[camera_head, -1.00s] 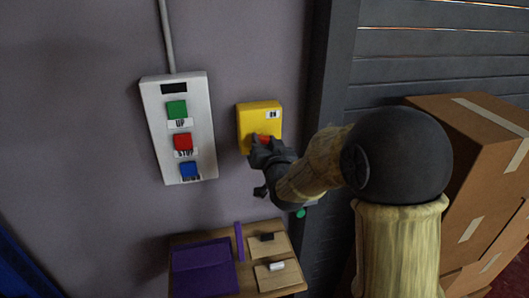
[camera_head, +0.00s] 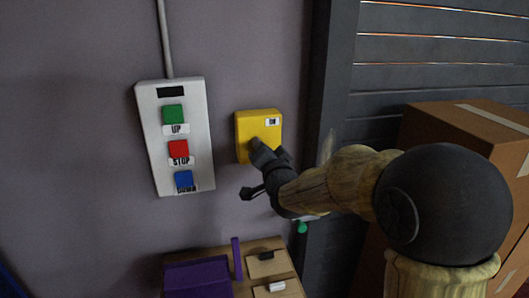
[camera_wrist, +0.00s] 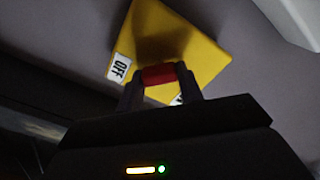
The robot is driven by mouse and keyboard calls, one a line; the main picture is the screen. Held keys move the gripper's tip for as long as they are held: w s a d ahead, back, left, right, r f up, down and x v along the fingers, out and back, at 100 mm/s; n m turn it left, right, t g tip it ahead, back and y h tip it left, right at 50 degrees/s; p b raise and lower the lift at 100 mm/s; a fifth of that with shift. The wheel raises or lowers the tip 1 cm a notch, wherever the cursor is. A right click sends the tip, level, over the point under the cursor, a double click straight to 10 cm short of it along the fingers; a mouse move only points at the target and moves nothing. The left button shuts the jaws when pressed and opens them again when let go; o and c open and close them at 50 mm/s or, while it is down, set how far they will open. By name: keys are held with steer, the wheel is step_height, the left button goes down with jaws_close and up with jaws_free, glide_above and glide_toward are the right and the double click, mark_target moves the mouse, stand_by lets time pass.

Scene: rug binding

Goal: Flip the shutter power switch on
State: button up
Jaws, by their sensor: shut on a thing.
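The power switch is a yellow box (camera_head: 267,132) on the grey wall. A small white label (camera_head: 272,122) is at its upper right in the head view. My gripper (camera_head: 257,147) is at the lower middle of the box's face and hides the red lever there. In the wrist view, the red lever (camera_wrist: 158,74) shows between the two dark fingertips of my gripper (camera_wrist: 159,84), which are shut on it. A white OFF label (camera_wrist: 119,67) is on the yellow box (camera_wrist: 203,57) there. A second label (camera_wrist: 179,99) is mostly hidden by the gripper.
A white control box (camera_head: 152,150) with green, red and blue buttons hangs left of the switch. A small wooden shelf (camera_head: 225,253) with purple items is below. The dark slatted shutter (camera_head: 420,75) and cardboard boxes (camera_head: 450,122) are at the right.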

steer(key=o, duration=1)
steer(key=b+v, duration=0.3)
steer(key=v, duration=1.4)
steer(key=shift+s+r, duration=0.1)
steer(key=shift+s, duration=0.15)
steer(key=shift+w, duration=0.1)
steer(key=d+f+n+g+h+p, duration=0.35)
steer(key=d+f+g+p, duration=0.3)
steer(key=f, duration=0.35)
steer(key=s+d+f+g+p, duration=0.1)
steer(key=s+d+f+g, duration=0.1)
steer(key=s, duration=0.1)
steer(key=s+d+f+n+g+h+p, duration=0.1)
steer(key=s+d+f+g, duration=0.1)
steer(key=s+g, duration=0.1)
steer(key=s+d+f+n+g+p, duration=0.1)
steer(key=s+d+f+g, duration=0.1)
steer(key=s, duration=0.3)
steer(key=shift+d+f+n+g+h+p, duration=0.15)
steer(key=shift+n+g+h+p, duration=0.15)
steer(key=shift+g, duration=0.35)
